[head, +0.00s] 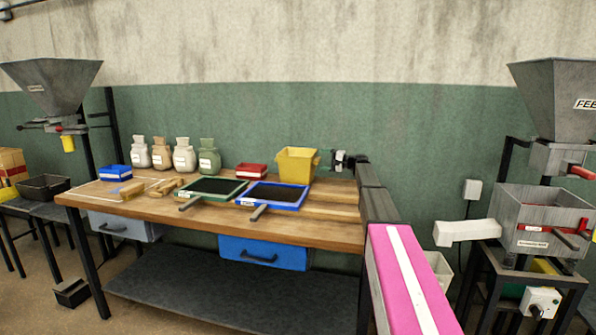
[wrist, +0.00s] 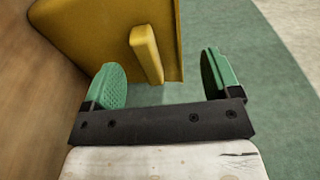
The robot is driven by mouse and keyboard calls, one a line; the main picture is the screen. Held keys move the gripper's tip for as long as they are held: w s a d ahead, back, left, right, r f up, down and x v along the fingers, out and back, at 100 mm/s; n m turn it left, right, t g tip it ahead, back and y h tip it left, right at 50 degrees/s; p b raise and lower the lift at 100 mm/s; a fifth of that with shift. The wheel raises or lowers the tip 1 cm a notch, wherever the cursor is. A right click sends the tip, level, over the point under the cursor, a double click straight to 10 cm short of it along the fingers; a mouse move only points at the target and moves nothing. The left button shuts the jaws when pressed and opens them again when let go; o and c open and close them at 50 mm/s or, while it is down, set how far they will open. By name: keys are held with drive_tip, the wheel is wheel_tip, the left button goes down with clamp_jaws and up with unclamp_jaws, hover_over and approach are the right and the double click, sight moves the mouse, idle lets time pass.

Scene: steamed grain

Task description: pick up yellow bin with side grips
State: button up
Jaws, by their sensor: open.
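The yellow bin (head: 297,166) stands upright on the wooden table (head: 215,224), toward its right back. My gripper (head: 338,160) is just to the right of the bin, with my arm reaching in from the right. In the wrist view, the bin (wrist: 95,25) fills the upper left and one side grip (wrist: 147,55) sticks out toward me. My open gripper (wrist: 163,75) has its two green fingers spread, with that grip in line with the gap, nearer the left finger. I cannot tell how deep it sits between them. The bin's other side is hidden in the wrist view.
Two dark-filled trays, green (head: 212,189) and blue (head: 273,195), lie in front of the bin. A small red box (head: 251,170) and several labelled jars (head: 184,156) stand to its left. The green wall (head: 250,120) is close behind.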

sight(314, 158)
drive_tip(key=x, duration=0.3)
drive_tip(key=shift+a, duration=0.15)
drive_tip(key=c, duration=1.4)
